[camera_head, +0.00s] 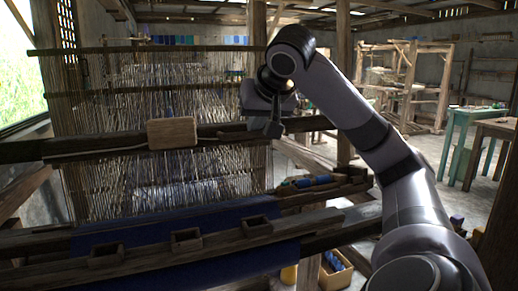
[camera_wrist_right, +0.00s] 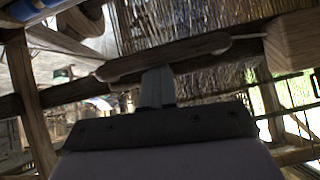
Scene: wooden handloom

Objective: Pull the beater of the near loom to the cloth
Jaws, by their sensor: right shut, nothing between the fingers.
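The beater (camera_head: 110,147) of the near loom is a dark horizontal wooden beam with a pale wooden block on its middle. It stands in front of the warp threads, apart from the blue cloth (camera_head: 190,222) nearer me. My right gripper (camera_head: 273,130) is shut and empty, fingers pointing down at the right part of the beater. In the right wrist view, the shut fingers (camera_wrist_right: 158,88) overlap the beater beam (camera_wrist_right: 205,58), with the pale block (camera_wrist_right: 290,40) to the right. I cannot tell whether they touch the beam. My left gripper is not in view.
A front beam with several small open wooden boxes (camera_head: 187,239) crosses above the cloth. Blue bobbins (camera_head: 313,182) lie on the loom's right side. A wooden post (camera_head: 345,80) stands behind my right arm. A green table (camera_head: 470,125) and another loom (camera_head: 405,80) are farther back.

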